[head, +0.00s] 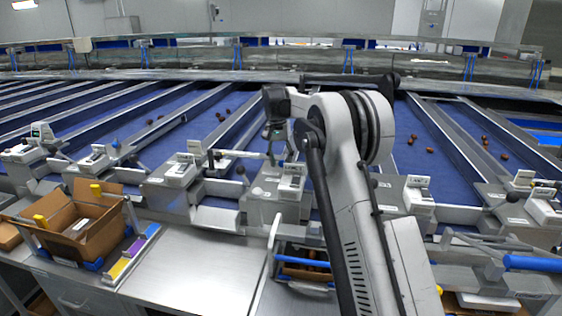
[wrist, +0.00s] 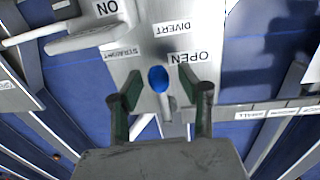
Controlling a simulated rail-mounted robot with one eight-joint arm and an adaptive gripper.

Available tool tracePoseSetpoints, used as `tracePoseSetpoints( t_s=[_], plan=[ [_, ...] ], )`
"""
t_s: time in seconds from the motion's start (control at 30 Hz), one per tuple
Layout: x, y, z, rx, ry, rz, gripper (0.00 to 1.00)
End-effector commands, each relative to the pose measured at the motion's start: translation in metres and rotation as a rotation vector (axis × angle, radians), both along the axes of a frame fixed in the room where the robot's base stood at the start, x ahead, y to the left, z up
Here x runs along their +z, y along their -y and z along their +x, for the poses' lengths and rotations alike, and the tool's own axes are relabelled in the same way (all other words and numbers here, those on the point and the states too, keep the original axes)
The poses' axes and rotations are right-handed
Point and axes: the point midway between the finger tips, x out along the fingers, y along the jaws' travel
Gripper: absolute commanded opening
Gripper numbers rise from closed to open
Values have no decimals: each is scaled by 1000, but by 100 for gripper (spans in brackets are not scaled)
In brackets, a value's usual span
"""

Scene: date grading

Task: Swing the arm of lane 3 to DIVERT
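My gripper (head: 279,150) hangs over a grey lane control box (head: 277,207) near the middle of the head view. In the wrist view, its two green-padded fingers (wrist: 158,76) are spread apart. A blue round knob (wrist: 158,79) shows between them, with gaps on both sides; I cannot tell its height relative to the fingertips. The plate around it carries a DIVERT label (wrist: 172,29), a STRAIGHT label (wrist: 119,52) and an OPEN label (wrist: 188,57). A pale lever-like bar (wrist: 90,38) lies at upper left, below the ON label (wrist: 107,8). No lane number is readable.
Similar control boxes (head: 180,180) stand on both sides along the blue lanes (head: 203,122), which carry scattered dates. A cardboard box (head: 83,242) stands at lower left. A metal rail (head: 267,262) rises from the bench in front. Bare bench (head: 200,265) lies between them.

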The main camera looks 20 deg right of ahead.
Motion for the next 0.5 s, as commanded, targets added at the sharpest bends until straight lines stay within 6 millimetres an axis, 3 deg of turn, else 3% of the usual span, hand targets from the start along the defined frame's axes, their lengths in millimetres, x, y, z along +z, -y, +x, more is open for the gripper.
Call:
tracePoseSetpoints(
  t_s=[0.27, 0.5],
  plan=[
    [13, -1, 0, 0, 0, 0, 37],
    [58, -4, 3, 1, 0, 0, 37]
  ],
)
